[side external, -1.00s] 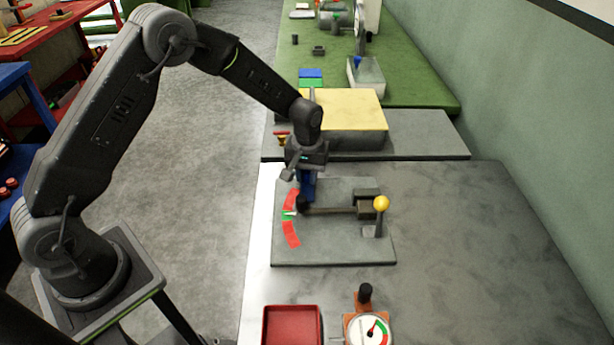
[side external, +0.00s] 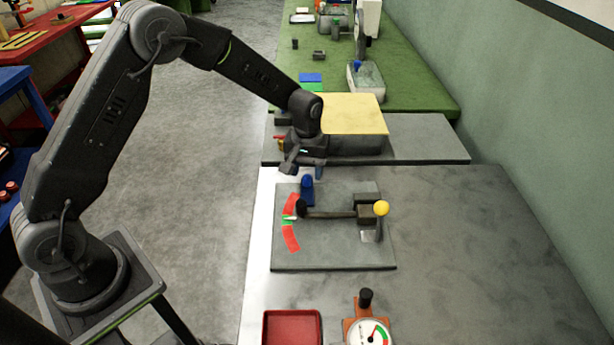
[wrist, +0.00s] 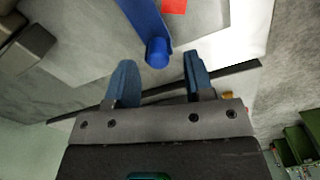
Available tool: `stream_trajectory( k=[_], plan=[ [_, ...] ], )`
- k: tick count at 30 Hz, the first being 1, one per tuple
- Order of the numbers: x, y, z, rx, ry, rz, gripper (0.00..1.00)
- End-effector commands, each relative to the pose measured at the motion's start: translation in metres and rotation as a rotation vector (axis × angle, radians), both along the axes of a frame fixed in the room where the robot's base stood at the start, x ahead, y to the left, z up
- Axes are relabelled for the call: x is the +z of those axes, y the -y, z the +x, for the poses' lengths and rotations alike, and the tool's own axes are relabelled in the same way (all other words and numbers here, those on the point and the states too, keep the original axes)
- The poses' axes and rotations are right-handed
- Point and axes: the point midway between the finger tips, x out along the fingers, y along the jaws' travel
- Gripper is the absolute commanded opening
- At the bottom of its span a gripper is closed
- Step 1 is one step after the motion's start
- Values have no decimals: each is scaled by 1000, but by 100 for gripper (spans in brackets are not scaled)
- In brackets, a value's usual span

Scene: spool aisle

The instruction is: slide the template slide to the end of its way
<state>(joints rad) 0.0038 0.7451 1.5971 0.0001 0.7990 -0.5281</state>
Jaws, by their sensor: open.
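A grey plate (side external: 330,250) on the bench carries a dark bar (side external: 335,213) with a black knob (side external: 301,207) at its left end, over a red and green arc (side external: 291,238). A blue upright handle (side external: 307,187) stands at the plate's back left; it also shows in the wrist view (wrist: 157,50). I cannot tell for sure which part is the template slide. My gripper (side external: 304,171) is open and empty, above and behind the blue handle. In the wrist view its blue fingertips (wrist: 160,72) are apart, with the handle's round end just beyond the gap, not gripped.
A yellow-topped block (side external: 345,113) stands behind my gripper on a raised grey slab (side external: 425,135). A yellow ball knob (side external: 381,208) stands at the plate's right. A red tray (side external: 292,328) and a dial gauge (side external: 370,330) are at the front. The bench's right side is clear.

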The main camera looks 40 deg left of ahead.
Motion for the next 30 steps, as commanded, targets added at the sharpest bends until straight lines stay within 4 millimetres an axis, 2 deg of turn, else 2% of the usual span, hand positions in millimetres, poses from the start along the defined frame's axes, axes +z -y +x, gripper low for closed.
stream_trajectory(
  k=[3,9,15,20,30],
  plan=[
    [30,0,1,0,7,0,48],
    [73,0,1,0,4,0,48],
    [100,0,1,0,4,0,48],
    [108,0,0,0,1,1,48],
    [111,0,-1,-2,4,0,48]
  ],
)
